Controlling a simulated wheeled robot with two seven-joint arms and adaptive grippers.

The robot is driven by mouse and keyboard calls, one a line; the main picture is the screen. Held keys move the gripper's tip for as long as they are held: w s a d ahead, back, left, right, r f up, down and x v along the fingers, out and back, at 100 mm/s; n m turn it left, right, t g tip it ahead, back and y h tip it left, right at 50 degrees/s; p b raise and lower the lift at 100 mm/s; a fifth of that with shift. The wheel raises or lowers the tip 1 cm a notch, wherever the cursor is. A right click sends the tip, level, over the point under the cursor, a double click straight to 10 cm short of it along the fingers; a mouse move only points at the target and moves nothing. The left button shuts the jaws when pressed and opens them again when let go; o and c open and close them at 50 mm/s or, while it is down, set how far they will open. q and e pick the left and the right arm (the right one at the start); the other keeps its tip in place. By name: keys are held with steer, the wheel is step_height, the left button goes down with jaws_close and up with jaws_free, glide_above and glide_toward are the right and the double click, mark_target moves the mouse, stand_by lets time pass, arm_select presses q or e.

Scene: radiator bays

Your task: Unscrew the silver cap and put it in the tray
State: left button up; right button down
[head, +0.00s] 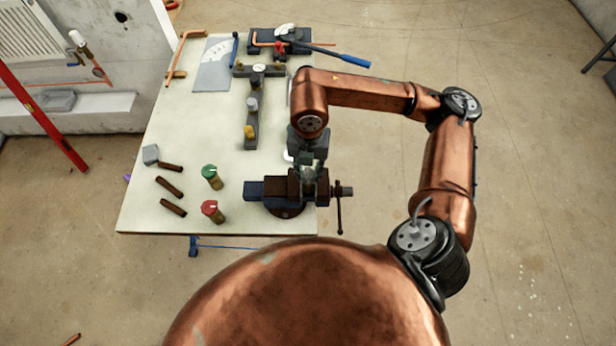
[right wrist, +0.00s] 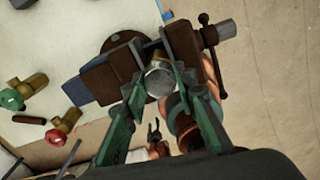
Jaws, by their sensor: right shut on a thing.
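The silver cap (right wrist: 159,79) is a round, bright metal piece at the vise, seen from above in the right wrist view. My right gripper (right wrist: 161,82) is shut on it, one green finger on each side. In the head view my right gripper (head: 309,172) points down over the vise (head: 270,190), and the cap is mostly hidden by the fingers. I cannot clearly make out a tray; a pale edge (head: 287,156) shows partly hidden behind the gripper. My left gripper is not in view.
A green-topped valve (head: 211,176) and a red-topped valve (head: 212,211) stand left of the vise (right wrist: 105,80). Several brown pipe pieces (head: 169,187) lie farther left. A pipe fixture (head: 252,118) and a blue-handled bender (head: 340,59) are behind. The vise handle (head: 339,215) juts out right.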

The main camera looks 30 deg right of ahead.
steer(key=n+b, duration=0.1)
steer(key=n, duration=0.1)
steer(key=n+b, duration=0.1)
steer(key=n, duration=0.1)
steer(key=shift+f+n, duration=0.2)
steer(key=shift+n, duration=0.1)
steer(key=n+b, duration=0.2)
steer(key=n, duration=0.2)
steer(key=n+b, duration=0.2)
steer(key=n, duration=0.2)
steer(key=shift+n+b, duration=0.3)
steer(key=n, duration=0.1)
steer(key=n+b, duration=0.1)
steer(key=shift+r+n, duration=0.2)
steer(key=shift+n, duration=0.1)
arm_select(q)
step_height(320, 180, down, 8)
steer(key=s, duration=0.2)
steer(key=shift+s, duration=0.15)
arm_select(e)
steer(key=c, duration=1.7)
jaws_free()
steer(key=shift+c, duration=0.2)
steer(key=shift+r, duration=0.1)
